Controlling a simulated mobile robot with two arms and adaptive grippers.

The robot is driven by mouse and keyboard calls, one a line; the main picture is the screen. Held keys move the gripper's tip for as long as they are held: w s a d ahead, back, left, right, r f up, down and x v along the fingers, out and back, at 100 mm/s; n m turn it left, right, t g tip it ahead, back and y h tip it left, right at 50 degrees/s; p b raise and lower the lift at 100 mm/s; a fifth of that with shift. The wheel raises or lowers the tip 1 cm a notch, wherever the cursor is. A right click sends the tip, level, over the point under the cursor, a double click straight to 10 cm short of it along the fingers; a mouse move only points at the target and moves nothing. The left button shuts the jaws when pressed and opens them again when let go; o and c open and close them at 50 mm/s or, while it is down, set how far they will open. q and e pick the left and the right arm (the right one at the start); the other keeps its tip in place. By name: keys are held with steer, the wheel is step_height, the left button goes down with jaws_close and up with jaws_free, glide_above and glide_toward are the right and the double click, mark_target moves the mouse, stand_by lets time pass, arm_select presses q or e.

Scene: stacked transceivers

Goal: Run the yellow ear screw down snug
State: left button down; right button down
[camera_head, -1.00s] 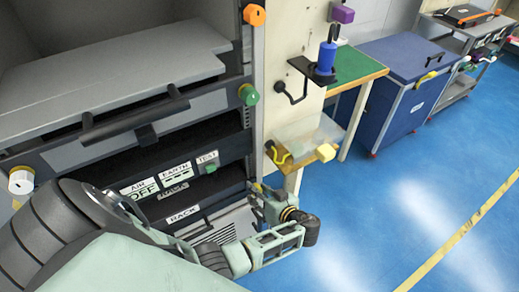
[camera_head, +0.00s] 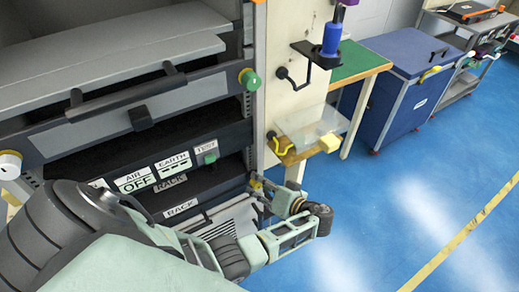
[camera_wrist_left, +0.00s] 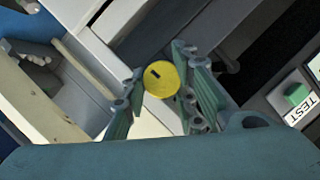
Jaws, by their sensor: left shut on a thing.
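The yellow ear screw (camera_wrist_left: 161,79) shows its round face with a dark slot in the left wrist view. My left gripper (camera_wrist_left: 160,88) is shut on it, with one finger on each side. In the head view my left gripper (camera_head: 259,186) is at the right edge of the rack, low down beside the RACK labels. The screw is small there and mostly covered by the fingers. I cannot tell how deep its thread sits. My right gripper is in neither view.
The TEST button (camera_wrist_left: 296,94) is at the right in the wrist view. The blue floor is open.

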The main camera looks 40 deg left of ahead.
arm_select(q)
steer(key=shift+w+d+f, duration=0.1)
steer(key=shift+d, duration=0.1)
steer(key=c, duration=1.5)
jaws_free()
steer(key=shift+w, duration=0.1)
steer(key=shift+v, duration=3.8)
steer(key=shift+f, duration=0.1)
